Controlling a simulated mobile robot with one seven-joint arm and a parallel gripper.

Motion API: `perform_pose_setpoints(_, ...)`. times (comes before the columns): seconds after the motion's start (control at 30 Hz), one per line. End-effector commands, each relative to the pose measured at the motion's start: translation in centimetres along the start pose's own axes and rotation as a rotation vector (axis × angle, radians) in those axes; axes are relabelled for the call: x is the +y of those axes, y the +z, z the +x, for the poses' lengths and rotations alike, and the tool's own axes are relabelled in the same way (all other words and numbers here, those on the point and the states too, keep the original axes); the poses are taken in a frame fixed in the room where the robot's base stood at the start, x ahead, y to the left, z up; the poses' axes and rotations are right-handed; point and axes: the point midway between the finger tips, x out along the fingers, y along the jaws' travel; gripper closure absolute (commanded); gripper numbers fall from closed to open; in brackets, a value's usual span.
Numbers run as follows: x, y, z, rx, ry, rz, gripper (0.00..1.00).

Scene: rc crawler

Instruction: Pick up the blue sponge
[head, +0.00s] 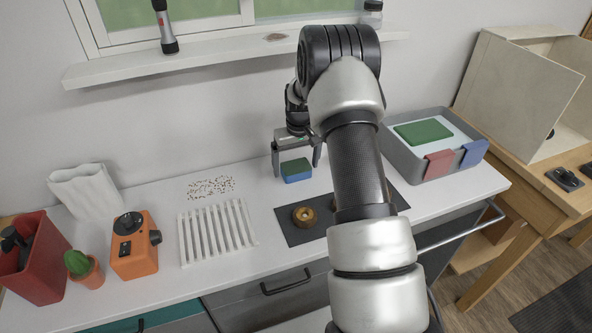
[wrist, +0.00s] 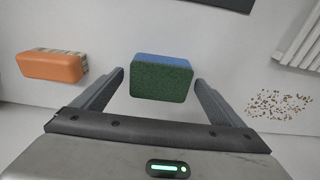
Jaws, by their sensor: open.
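The blue sponge (head: 297,176) has a blue body and a green scouring face. In the head view it stands on the white counter near the wall, just below my gripper (head: 296,162). In the wrist view the sponge (wrist: 161,78) lies between the two fingers of my gripper (wrist: 158,80), near their tips, with its green face towards the camera. The gripper is open, with a gap visible on each side of the sponge. My arm hides part of the counter to the right of it.
An orange sponge or brush (wrist: 48,66) lies to the left in the wrist view. Crumbs (head: 211,187) and a white ribbed rack (head: 216,232) lie left of the sponge. A dark mat (head: 290,232) with a brown ring (head: 304,216) is in front. A grey bin (head: 402,156) stands right.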

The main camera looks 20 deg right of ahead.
Motion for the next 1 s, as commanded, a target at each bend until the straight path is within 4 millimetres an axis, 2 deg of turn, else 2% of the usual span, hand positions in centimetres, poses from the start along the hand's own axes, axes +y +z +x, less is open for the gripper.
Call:
perform_pose_setpoints(0.1, 0.02, -0.05, 0.85, 0.001, 0.000, 0.000, 0.08)
perform_pose_setpoints(0.33, 0.01, -0.06, 0.93, 0.002, 0.000, 0.000, 0.09)
perform_pose_setpoints(0.5, 0.01, -0.04, 0.92, 0.001, 0.000, 0.000, 0.38)
perform_pose_setpoints(0.6, 0.02, -0.04, 0.92, 0.001, 0.000, 0.000, 0.51)
perform_pose_setpoints(0.87, 0.02, -0.04, 0.89, 0.001, 0.000, 0.000, 0.51)
perform_pose_setpoints(1.0, 0.03, -0.19, 0.06, 0.003, 0.001, 0.000, 0.51)
